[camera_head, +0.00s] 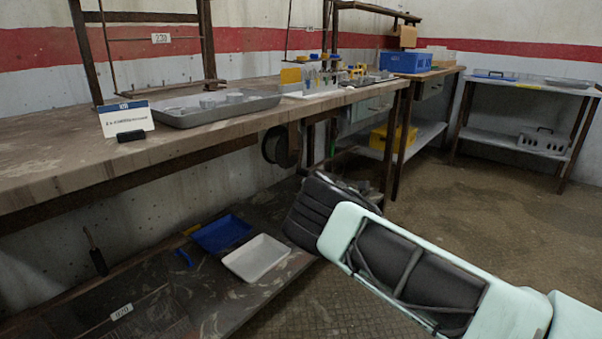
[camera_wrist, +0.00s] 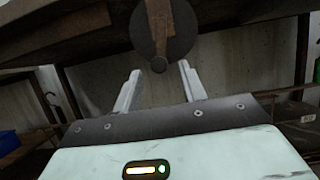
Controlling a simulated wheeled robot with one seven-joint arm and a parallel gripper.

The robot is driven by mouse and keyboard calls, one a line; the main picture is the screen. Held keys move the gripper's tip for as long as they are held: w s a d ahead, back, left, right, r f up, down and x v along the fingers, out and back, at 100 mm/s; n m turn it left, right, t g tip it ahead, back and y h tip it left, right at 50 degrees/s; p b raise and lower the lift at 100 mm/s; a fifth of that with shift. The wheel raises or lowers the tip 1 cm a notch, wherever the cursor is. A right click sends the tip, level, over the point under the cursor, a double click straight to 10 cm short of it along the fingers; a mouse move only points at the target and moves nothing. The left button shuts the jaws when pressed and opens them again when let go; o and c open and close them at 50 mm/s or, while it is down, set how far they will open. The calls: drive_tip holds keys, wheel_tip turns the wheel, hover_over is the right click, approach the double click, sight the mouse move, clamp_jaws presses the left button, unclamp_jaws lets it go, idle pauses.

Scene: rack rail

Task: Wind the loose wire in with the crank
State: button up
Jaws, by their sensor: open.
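In the wrist view a dark round reel (camera_wrist: 143,37) hangs under the bench edge. A brown crank arm (camera_wrist: 161,22) runs down its face to a dark round knob (camera_wrist: 158,65) at the lower end. My gripper (camera_wrist: 159,70) is open and empty. Its two pale fingers point up toward the reel, and the knob appears between their tips; I cannot tell how far beyond them it is. In the head view the reel (camera_head: 275,146) shows below the bench's front edge, and my arm hides my gripper. I cannot make out the loose wire in either view.
The bench top (camera_head: 60,163) carries a grey tray (camera_head: 214,109) and a sign card (camera_head: 126,119). On the low shelf lie a blue tray (camera_head: 222,233) and a white tray (camera_head: 256,258). A bench leg (camera_head: 391,145) stands right of the reel. The floor at right is clear.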

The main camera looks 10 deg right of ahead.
sight(299, 169)
drive_tip(key=x, duration=0.6)
drive_tip(key=shift+b, duration=0.4)
clamp_jaws()
